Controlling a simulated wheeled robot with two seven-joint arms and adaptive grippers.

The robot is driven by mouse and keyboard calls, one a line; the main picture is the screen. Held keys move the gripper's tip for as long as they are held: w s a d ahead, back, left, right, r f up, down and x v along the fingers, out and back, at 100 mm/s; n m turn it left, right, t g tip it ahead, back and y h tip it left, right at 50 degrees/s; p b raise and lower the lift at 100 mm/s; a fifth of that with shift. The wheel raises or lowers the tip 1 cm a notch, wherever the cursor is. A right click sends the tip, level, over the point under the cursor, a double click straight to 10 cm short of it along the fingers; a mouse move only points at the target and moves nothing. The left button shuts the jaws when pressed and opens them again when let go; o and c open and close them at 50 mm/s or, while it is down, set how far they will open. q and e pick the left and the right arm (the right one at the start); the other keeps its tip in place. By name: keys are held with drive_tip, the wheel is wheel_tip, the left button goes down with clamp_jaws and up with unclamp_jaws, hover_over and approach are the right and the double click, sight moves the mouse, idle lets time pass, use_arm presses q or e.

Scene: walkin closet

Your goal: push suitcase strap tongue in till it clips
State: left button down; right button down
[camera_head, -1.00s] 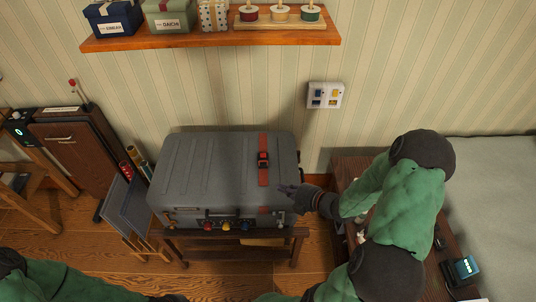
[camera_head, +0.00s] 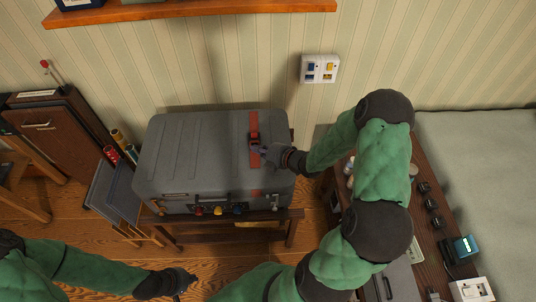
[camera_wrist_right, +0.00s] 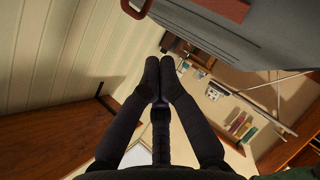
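The grey suitcase (camera_head: 190,160) lies closed on a wooden stand. A red strap (camera_head: 254,121) with a dark buckle (camera_head: 254,140) runs over the right part of its lid. My right gripper (camera_head: 262,150) is at the strap just below the buckle and partly hides it. Contact cannot be told. In the right wrist view its fingertips (camera_wrist_right: 160,66) are together with nothing visible between them. The suitcase (camera_wrist_right: 245,35) and red strap (camera_wrist_right: 230,8) show at the top there. The tongue cannot be made out. My left gripper (camera_head: 185,281) is low in front of the stand, away from the suitcase.
A wall shelf (camera_head: 200,10) is above and a wall switch panel (camera_head: 319,68) is behind. A dark bench with small items (camera_head: 432,205) and a pale bed (camera_head: 480,170) are at right. A brown cabinet (camera_head: 45,135) and folders (camera_head: 110,200) stand at left.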

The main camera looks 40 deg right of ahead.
sight(258, 142)
drive_tip(key=shift+w+d+f+b, duration=0.3)
drive_tip(key=shift+w+d+f, duration=0.1)
drive_tip(key=shift+w+f, duration=0.2)
drive_tip(key=shift+w+d+f+b, duration=0.25)
drive_tip(key=shift+w+d+f, duration=0.15)
drive_tip(key=shift+w, duration=0.25)
drive_tip(key=shift+w+f, duration=0.15)
drive_tip(key=shift+w, duration=0.1)
drive_tip(key=shift+d, duration=0.1)
drive_tip(key=shift+w+d+f+b, duration=0.2)
drive_tip(key=shift+w+d+b, duration=0.15)
drive_tip(key=shift+w+b, duration=0.2)
drive_tip(key=shift+r, duration=0.1)
drive_tip(key=shift+d, duration=0.1)
